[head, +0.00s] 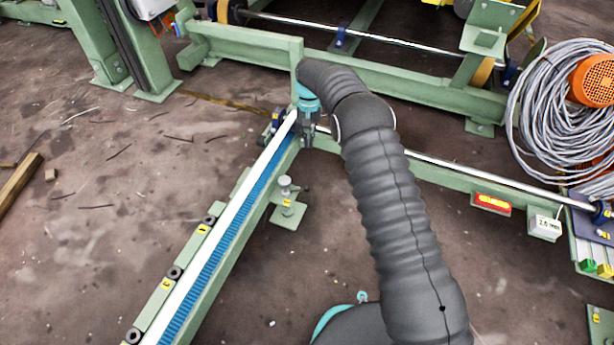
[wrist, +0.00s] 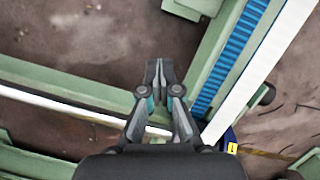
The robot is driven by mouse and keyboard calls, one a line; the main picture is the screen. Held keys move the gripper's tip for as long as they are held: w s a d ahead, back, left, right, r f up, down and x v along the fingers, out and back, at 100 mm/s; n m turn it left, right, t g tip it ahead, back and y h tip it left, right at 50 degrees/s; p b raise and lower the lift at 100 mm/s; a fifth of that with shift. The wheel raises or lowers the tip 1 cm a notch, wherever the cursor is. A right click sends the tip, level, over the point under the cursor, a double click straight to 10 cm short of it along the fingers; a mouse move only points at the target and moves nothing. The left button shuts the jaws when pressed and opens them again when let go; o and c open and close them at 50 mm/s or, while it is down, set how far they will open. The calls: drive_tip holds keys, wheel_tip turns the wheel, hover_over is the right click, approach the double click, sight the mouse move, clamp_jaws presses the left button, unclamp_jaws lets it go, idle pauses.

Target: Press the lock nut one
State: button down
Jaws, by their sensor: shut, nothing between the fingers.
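Several dark round nuts or rollers, with small yellow labels, sit along the left side of the green rail; one (head: 210,219) is near its middle and one (head: 174,272) is nearer to me. A grey knob-like part (head: 285,182) stands on a small green plate to the right of the rail. I cannot read the labels, so I cannot tell which is lock nut one. My gripper (head: 308,132) is at the rail's far end, partly hidden by my arm. In the wrist view my gripper (wrist: 158,72) is shut and empty, and a dark round part (wrist: 268,95) lies to its right.
The rail carries a blue toothed strip (head: 222,240) and a white strip (head: 250,190). A green cross beam (head: 410,85) and a shiny rod (head: 440,170) lie beyond. Coiled grey cable (head: 545,105) is at the right. Brown floor (head: 90,230) is open at the left.

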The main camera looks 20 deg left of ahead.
sight(299, 190)
drive_tip(key=shift+s+a+f, duration=0.1)
drive_tip(key=shift+a+f, duration=0.15)
drive_tip(key=shift+f, duration=0.3)
drive_tip(key=shift+f, duration=0.1)
drive_tip(key=s+d+f, duration=0.1)
drive_tip(key=s+f, duration=0.5)
drive_tip(key=f, duration=0.4)
drive_tip(key=shift+d+b, duration=0.4)
drive_tip(key=shift+b, duration=0.05)
drive_tip(key=shift+s, duration=0.1)
